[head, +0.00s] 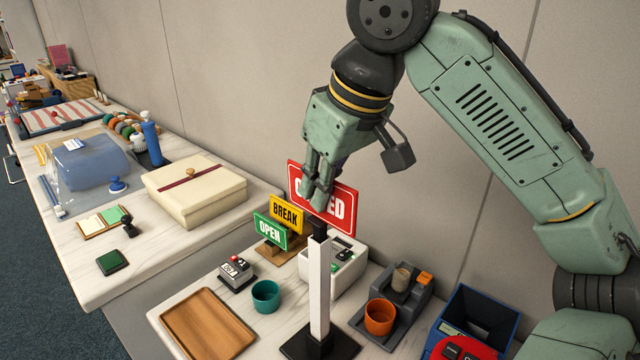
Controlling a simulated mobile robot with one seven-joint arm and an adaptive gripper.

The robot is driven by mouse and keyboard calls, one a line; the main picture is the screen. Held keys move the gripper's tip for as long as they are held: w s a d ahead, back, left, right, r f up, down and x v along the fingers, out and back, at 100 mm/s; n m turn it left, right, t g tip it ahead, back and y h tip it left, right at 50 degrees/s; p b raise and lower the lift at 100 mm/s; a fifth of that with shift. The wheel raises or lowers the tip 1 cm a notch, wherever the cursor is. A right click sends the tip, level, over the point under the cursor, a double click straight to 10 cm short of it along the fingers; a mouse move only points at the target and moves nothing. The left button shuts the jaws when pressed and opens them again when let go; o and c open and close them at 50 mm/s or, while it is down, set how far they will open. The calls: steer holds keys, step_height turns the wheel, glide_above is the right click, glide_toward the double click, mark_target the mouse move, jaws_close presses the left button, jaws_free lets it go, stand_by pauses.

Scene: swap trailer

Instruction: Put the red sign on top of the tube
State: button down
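The red sign (343,212), white-lettered "CLOSED", stands upright near the middle of the head view. My gripper (318,195) is at its upper left part, with its fingers across the front covering the middle letters. The fingers look shut on the sign; the far finger is partly hidden. The tube (319,290) is a white square post on a black base (300,345), with a dark piece (319,230) at its top. I cannot tell whether sign and tube touch.
A yellow BREAK sign (287,214) and green OPEN sign (270,232) stand on a wooden holder left of the tube. Teal cup (266,296), orange cup (379,318), wooden tray (208,325) and white box (350,270) surround it. A blue bin (485,310) is at right.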

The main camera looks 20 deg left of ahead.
steer(key=shift+f, duration=0.1)
steer(key=shift+f, duration=0.5)
steer(key=shift+f+b, duration=0.25)
steer(key=shift+b, duration=0.05)
steer(key=shift+f, duration=0.25)
steer(key=shift+f, duration=0.25)
stand_by(0.8)
steer(key=c, duration=1.7)
jaws_free()
